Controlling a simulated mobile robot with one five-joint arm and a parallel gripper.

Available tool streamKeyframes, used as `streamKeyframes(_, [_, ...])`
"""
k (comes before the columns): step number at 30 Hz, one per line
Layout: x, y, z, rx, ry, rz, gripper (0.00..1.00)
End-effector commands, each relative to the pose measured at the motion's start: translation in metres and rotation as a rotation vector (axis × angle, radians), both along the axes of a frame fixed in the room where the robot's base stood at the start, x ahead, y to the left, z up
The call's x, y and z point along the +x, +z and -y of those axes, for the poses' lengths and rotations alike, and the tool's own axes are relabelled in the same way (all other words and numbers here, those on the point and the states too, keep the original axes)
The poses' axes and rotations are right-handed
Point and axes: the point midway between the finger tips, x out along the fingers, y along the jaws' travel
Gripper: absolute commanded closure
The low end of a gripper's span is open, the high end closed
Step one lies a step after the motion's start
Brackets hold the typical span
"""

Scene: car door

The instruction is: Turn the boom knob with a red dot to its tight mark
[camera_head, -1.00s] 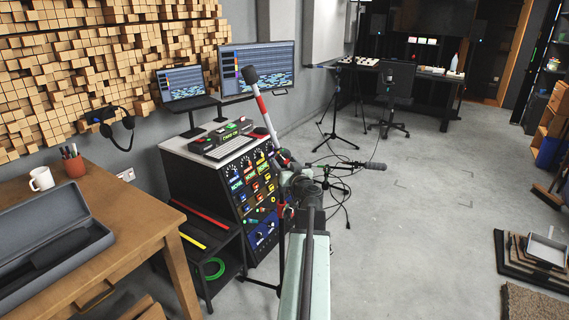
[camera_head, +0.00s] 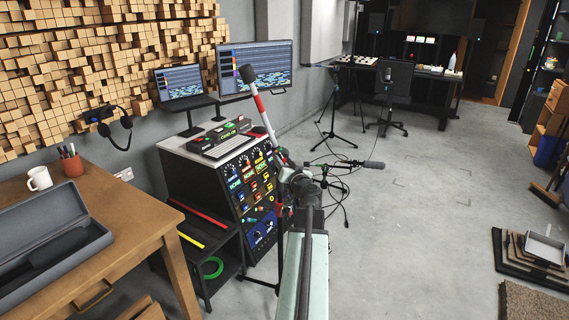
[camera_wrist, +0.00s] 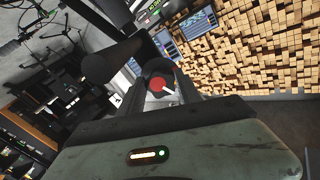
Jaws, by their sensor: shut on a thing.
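The boom knob (camera_wrist: 157,83) shows in the wrist view as a dark round end with a red dot and a short white mark beside it at lower right. My gripper (camera_wrist: 160,92) is shut on this knob, its fingers on both sides. In the head view my gripper (camera_head: 298,182) is at the lower part of the red-and-white boom (camera_head: 263,112), and my arm hides the knob there. The boom leans up to the left and carries a dark microphone (camera_head: 248,74). I cannot make out a tight mark label.
A second microphone (camera_head: 374,165) sticks out right of my gripper. The equipment rack (camera_head: 250,195) stands close on the left, with a wooden table (camera_head: 135,220) nearer. Cables (camera_head: 340,190) lie on the floor behind. The floor at right is mostly clear.

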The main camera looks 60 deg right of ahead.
Motion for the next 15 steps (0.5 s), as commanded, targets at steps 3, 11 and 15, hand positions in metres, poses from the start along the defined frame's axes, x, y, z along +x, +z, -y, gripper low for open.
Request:
streamKeyframes(3, [0.0005, 0.0009, 0.0002, 0.076, -0.001, 0.061, 1.00])
streamKeyframes(11, [0.0006, 0.0015, 0.0001, 0.225, -0.002, 0.181, 1.00])
streamKeyframes(15, [0.0006, 0.0017, -0.0001, 0.286, -0.002, 0.229, 1.00])
